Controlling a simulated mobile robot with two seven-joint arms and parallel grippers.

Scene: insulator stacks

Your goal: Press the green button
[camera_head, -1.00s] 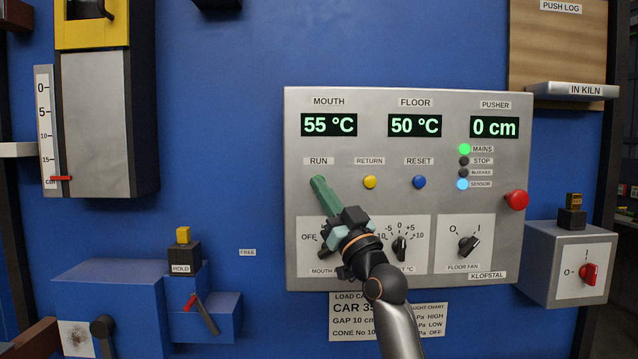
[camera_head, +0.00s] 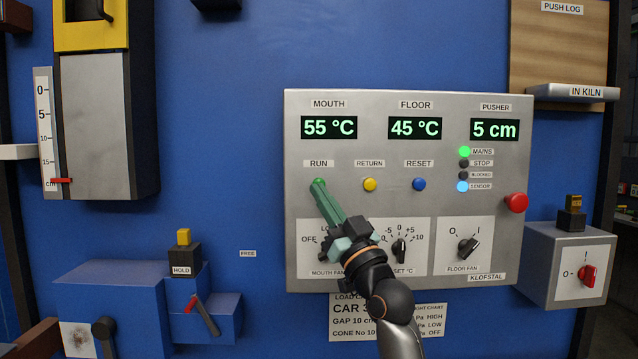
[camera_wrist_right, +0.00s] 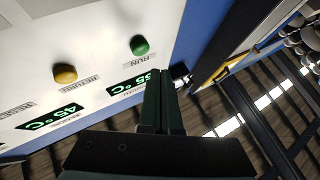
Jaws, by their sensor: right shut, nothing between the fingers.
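The green button (camera_head: 319,181) sits under the RUN label on the grey control panel (camera_head: 465,103). In the head view it is partly covered by the fingertips of my right gripper (camera_head: 319,189). My right gripper is shut and empty, its green fingers pointing up at the button from below right. In the right wrist view the green button (camera_wrist_right: 139,46) is fully visible on the panel, with a gap to the shut fingers (camera_wrist_right: 158,75). My left gripper is not in view.
A yellow button (camera_head: 370,184) and a blue button (camera_head: 419,184) are right of the green one. Knobs, such as the floor fan knob (camera_head: 469,246), lie lower. A red button (camera_head: 516,202) sits at the panel's right edge. The displays read 55 °C, 45 °C and 5 cm.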

